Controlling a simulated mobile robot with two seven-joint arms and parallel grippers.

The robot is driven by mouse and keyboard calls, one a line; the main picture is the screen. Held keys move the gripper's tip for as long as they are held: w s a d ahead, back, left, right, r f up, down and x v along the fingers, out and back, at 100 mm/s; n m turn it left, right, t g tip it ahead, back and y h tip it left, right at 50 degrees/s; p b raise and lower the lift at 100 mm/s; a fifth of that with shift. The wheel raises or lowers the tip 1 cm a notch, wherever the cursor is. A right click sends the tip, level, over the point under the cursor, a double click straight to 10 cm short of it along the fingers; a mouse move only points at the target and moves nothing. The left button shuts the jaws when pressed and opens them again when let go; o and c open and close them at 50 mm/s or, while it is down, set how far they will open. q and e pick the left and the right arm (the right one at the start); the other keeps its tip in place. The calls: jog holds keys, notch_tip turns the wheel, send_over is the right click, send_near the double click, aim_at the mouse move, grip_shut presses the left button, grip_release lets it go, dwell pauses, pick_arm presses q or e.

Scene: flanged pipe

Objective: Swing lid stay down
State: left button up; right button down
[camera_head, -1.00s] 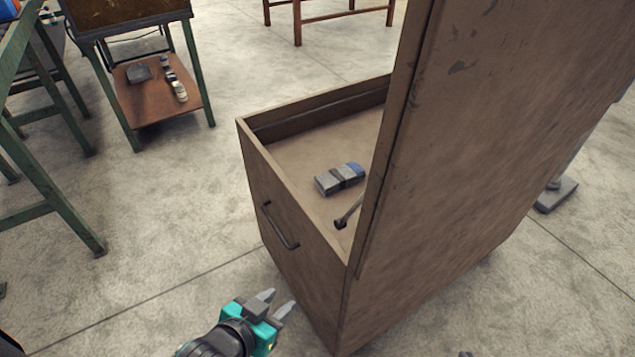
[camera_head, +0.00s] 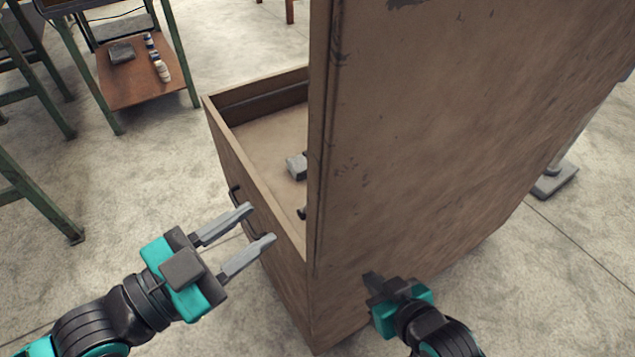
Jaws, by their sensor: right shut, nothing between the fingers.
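The lid (camera_head: 440,130) of a brown wooden chest (camera_head: 262,230) stands upright on the right and hides much of the inside. Only a small dark end of the lid stay (camera_head: 302,212) shows at the lid's left edge, inside the chest. My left gripper (camera_head: 258,228) is open and empty, with its fingertips in front of the chest's left end wall, near the handle (camera_head: 236,196). I cannot tell whether it touches the wall. My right gripper (camera_head: 371,277) is shut and empty, low in front of the lid side of the chest.
A grey block (camera_head: 297,166) lies inside the chest, partly hidden by the lid. A green-legged table with a brown lower shelf (camera_head: 130,85) holding small bottles stands at upper left. A grey stand foot (camera_head: 555,182) is at right.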

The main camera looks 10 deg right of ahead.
pick_arm(q)
jog(key=x, duration=1.2)
jog(key=shift+w+d, duration=0.1)
jog(key=shift+w, duration=0.05)
jog(key=shift+c, duration=0.3)
grip_shut()
dwell(0.8)
